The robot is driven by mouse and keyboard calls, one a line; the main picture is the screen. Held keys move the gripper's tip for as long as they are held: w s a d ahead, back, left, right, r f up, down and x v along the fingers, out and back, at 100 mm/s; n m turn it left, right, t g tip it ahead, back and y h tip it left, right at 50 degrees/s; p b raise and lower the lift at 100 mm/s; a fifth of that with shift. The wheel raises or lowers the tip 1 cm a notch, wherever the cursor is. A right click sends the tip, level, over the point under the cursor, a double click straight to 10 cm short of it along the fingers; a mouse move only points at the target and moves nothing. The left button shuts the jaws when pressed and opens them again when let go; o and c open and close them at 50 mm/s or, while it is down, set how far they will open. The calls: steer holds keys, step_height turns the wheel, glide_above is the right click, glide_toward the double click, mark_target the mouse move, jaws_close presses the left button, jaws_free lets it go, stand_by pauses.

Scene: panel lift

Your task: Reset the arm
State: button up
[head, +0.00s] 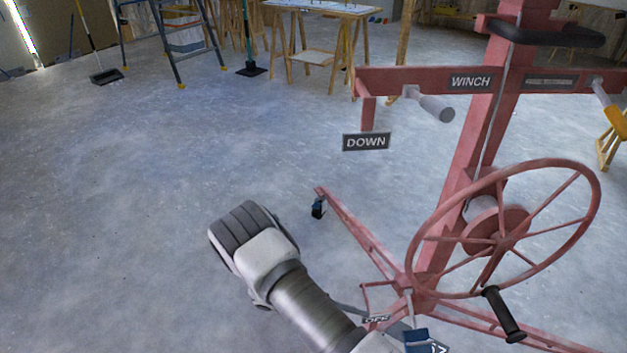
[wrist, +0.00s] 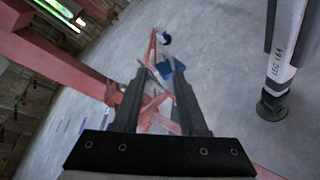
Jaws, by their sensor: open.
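My gripper (wrist: 160,80) shows in the wrist view with its two dark fingers apart and nothing between them. Beyond the fingers are red bars and a blue-covered part low on the panel lift. In the head view my arm (head: 290,285) reaches up from the bottom over bare floor, left of the red panel lift (head: 468,150); the gripper itself cannot be made out there. The lift has a large spoked wheel (head: 540,260) with a black handle (head: 502,315), a WINCH label (head: 470,82) and a DOWN sign (head: 366,142).
A red leg of the lift with a caster (head: 318,207) lies just right of my arm. A ladder (head: 185,40) and a wooden trestle table (head: 320,50) stand at the back. The floor at left is clear. The wrist view shows a white post (wrist: 288,40) at right.

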step_height(320, 180, up, 26)
steer(key=w+m+y, duration=0.1)
steer(key=m+y, duration=0.4)
steer(key=y, duration=0.5)
steer(key=s+d+r+m+t+y, duration=0.1)
steer(key=s+d+r+t+y, duration=0.1)
steer(key=s+r+t, duration=0.35)
steer(key=s+d+r+m+t+y, duration=0.1)
steer(key=s+d+r+t+y, duration=0.15)
steer(key=s+r, duration=0.65)
step_height(320, 180, up, 27)
steer(key=w+p, duration=0.2)
steer(key=p, duration=2.3)
steer(key=shift+a, duration=0.4)
